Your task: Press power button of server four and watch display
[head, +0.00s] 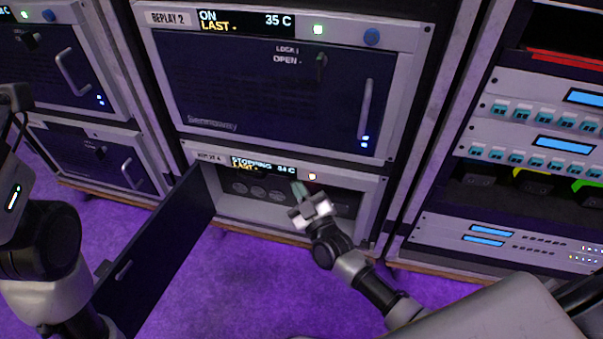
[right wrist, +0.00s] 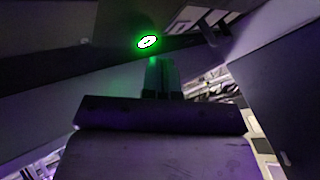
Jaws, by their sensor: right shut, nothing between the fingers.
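The lower middle unit, labelled REPLAY 4 with the last character blurred (head: 228,207), has its dark door (head: 155,255) swung open to the left. Its small display (head: 263,165) reads STOPPING, LAST - and about 84 C. A lit power button (head: 312,177) sits just right of the display. In the right wrist view it glows green (right wrist: 147,41) with a dark symbol. My right gripper (head: 299,188) is shut and empty, just below and left of the button. Its fingertips (right wrist: 162,66) appear apart from it. My left arm shows at the left; its fingers do not show.
Above is the REPLAY 2 unit (head: 270,95), closed, its display reading ON and 35 C. A rack with cabled panels (head: 540,115) stands at the right. More closed units (head: 60,60) stand at the left. Purple carpet (head: 240,275) lies in front.

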